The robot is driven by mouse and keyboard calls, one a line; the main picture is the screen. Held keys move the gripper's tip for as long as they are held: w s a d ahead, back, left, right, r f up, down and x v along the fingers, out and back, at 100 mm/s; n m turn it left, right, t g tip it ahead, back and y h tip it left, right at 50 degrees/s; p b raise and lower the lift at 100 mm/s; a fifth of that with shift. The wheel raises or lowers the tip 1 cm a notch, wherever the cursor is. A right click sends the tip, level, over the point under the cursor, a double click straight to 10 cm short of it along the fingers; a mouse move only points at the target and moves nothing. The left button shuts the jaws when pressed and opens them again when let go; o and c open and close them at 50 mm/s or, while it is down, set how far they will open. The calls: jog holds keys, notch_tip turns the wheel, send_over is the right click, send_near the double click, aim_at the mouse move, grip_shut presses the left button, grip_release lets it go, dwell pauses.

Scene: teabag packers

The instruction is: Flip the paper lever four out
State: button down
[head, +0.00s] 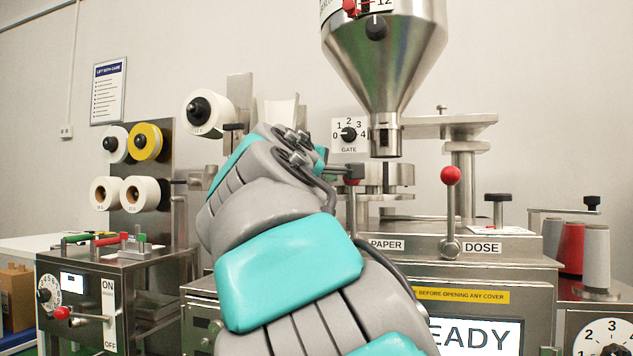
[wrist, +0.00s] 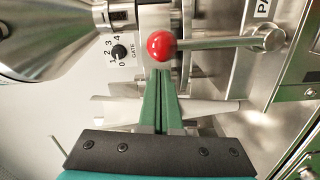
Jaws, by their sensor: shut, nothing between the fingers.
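The paper lever is a metal rod with a red ball knob (wrist: 161,45). In the wrist view its rod (wrist: 215,43) runs right to a round pivot beside a partly cut-off label starting "PA". In the head view only a bit of its red knob (head: 351,182) shows; my arm hides most of the rod, near the PAPER label (head: 386,244). My gripper (wrist: 161,72) is shut and empty, its green fingers together with the tips right by the knob. I cannot tell whether they touch it. In the head view my gripper (head: 352,171) is at the knob.
The dose lever (head: 451,176), also red-knobbed, stands upright to the right, by the DOSE label (head: 481,247). A steel hopper (head: 385,50) hangs above. A gate dial (head: 348,134) is behind. Paper rolls (head: 146,142) and a control box (head: 85,300) stand at the left.

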jog(key=shift+s+d+r+m, duration=0.2)
jog(key=shift+s+d+m, duration=0.05)
jog(key=shift+d+m, duration=0.35)
dwell(0.3)
jog(key=s+a, duration=0.8)
jog(key=shift+s+r, duration=0.3)
jog(key=shift+r, duration=0.15)
